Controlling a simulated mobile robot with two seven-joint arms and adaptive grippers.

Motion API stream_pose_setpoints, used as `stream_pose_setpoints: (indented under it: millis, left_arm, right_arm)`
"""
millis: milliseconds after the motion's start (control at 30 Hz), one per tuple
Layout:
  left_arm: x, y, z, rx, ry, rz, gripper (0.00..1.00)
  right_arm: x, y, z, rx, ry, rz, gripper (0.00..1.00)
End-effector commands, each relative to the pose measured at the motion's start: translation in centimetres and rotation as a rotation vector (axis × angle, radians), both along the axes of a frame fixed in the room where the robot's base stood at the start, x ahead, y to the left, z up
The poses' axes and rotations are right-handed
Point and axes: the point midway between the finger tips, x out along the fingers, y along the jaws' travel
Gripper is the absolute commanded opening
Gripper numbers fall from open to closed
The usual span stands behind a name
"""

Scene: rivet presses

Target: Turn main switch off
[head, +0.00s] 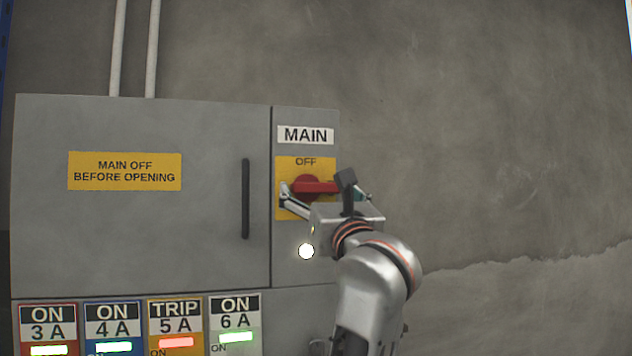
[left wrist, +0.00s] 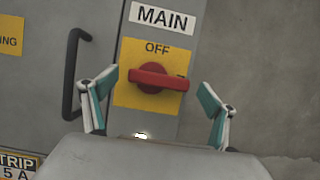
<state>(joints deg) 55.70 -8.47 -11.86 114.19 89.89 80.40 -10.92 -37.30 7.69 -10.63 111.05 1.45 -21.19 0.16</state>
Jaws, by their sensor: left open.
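The main switch is a red rotary handle (head: 312,186) on a yellow plate marked OFF (head: 306,162), under a white MAIN label (head: 305,135). In the left wrist view the red handle (left wrist: 158,78) lies nearly level across the plate (left wrist: 132,96), with OFF printed above it. My left gripper (head: 325,190) is in front of the switch, and its body hides the lower right of the plate. In the left wrist view its open fingers (left wrist: 155,95) stand on either side of the handle, with gaps at both ends. My right gripper is not in view.
The grey cabinet door (head: 140,240) has a black vertical handle (head: 245,199) left of the switch and a yellow warning sign (head: 125,171). A row of labelled breakers with lit indicators, including TRIP 5 A (head: 175,325), is below. Bare wall (head: 500,150) is at the right.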

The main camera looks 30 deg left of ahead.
Motion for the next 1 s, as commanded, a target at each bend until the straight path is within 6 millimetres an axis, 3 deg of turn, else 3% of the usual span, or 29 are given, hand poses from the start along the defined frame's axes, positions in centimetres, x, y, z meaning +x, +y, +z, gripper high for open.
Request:
stream_pose_setpoints:
  millis: [200,567,700,733,1000]
  left_arm:
    - [1.5,1.8,1.1,0.002,0.0,0.002,0.86]
    - [1.8,2.2,1.2,0.001,-0.001,0.001,0.86]
    - [1.8,2.2,1.2,0.001,-0.001,0.001,0.52]
    - [1.8,2.2,1.2,0.001,-0.001,0.001,0.48]
    - [1.8,2.2,1.1,-0.007,-0.008,0.001,0.48]
  right_arm:
    - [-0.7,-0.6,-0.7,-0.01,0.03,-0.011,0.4]
    - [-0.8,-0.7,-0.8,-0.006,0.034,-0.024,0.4]
    - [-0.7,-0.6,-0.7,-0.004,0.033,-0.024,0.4]
    - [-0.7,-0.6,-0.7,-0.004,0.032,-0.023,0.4]
    - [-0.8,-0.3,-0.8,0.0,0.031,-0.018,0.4]
